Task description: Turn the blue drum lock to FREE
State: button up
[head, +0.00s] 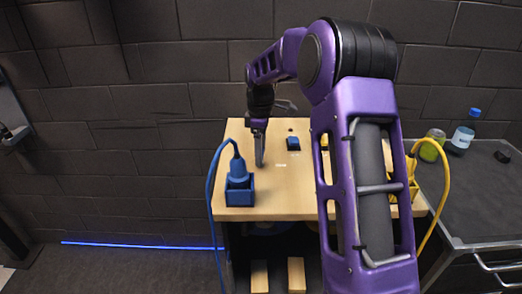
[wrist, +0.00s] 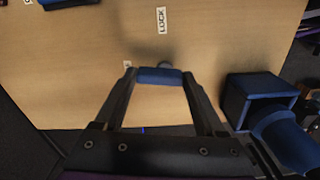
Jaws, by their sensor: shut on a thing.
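The blue drum lock (wrist: 160,76) shows in the wrist view as a short blue cylinder lying crosswise between my two fingertips. My gripper (wrist: 161,80) is shut on it, one finger at each end. A small grey piece (wrist: 165,64) shows at its upper side, on the LOCK side. A white LOCK label (wrist: 161,19) lies above it on the wooden top. A smaller label (wrist: 127,64) is beside the left finger, its text too small to read. In the head view my gripper (head: 260,163) points down at the table, and the drum is not clearly visible there.
A blue box (head: 239,191) with a blue corded plug (head: 238,167) stands at the table's front left, close to my gripper. A small blue block (head: 293,143) sits farther back. Yellow corded gear (head: 412,180) is right, partly behind my arm. A bottle (head: 463,132) stands on the dark counter.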

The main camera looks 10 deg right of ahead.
jog(key=shift+a+n, duration=0.1)
jog(key=shift+n, duration=0.8)
jog(key=o, duration=1.3)
notch_tip(320, 180, up, 18)
jog(key=shift+f, duration=0.25)
